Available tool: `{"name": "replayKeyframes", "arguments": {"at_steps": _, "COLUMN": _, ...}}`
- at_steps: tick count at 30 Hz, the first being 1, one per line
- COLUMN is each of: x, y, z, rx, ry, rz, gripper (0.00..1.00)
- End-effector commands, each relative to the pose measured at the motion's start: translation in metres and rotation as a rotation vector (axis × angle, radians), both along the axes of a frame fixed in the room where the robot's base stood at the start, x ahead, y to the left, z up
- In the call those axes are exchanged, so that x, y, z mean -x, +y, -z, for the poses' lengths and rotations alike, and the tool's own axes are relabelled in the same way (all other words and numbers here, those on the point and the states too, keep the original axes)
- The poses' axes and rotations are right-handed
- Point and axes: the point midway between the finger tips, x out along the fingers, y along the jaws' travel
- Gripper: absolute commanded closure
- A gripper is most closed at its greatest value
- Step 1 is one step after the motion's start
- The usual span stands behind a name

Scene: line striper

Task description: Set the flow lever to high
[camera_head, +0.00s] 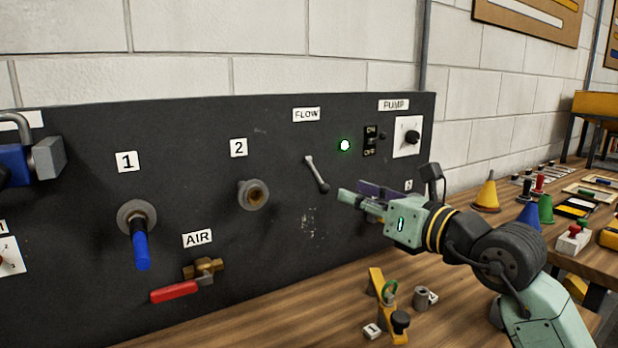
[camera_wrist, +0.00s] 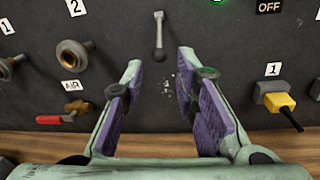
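The flow lever (camera_head: 317,174) is a thin metal rod with a dark knob at its lower end, on the black panel under the FLOW label (camera_head: 306,114). It points down and slightly right in the head view. In the wrist view the lever (camera_wrist: 159,36) hangs nearly straight down, ahead of the gap between my fingers. My gripper (camera_head: 358,196) is just right of the lever's knob in the head view. In the wrist view my gripper (camera_wrist: 160,90) is open, with its purple pads apart and nothing between them. I see no contact with the lever.
The black panel (camera_head: 80,270) also carries a red-handled air valve (camera_head: 175,292), a blue-handled valve (camera_head: 140,245), port 2 (camera_head: 253,194) and the pump switch (camera_head: 370,140). A yellow tool (camera_head: 388,300) and a small metal cylinder (camera_head: 421,298) stand on the wooden bench below my arm.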

Motion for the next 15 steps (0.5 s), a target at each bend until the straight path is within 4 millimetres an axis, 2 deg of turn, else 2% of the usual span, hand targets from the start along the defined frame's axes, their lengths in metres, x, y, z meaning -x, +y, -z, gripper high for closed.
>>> {"name": "replayKeyframes", "arguments": {"at_steps": 5, "x": -0.016, "y": 0.015, "z": -0.003, "rx": 0.000, "ry": 0.003, "rz": -0.004, "gripper": 0.73}}
{"name": "replayKeyframes", "arguments": {"at_steps": 15, "x": -0.064, "y": 0.056, "z": -0.003, "rx": -0.001, "ry": 0.002, "rz": -0.004, "gripper": 0.73}}
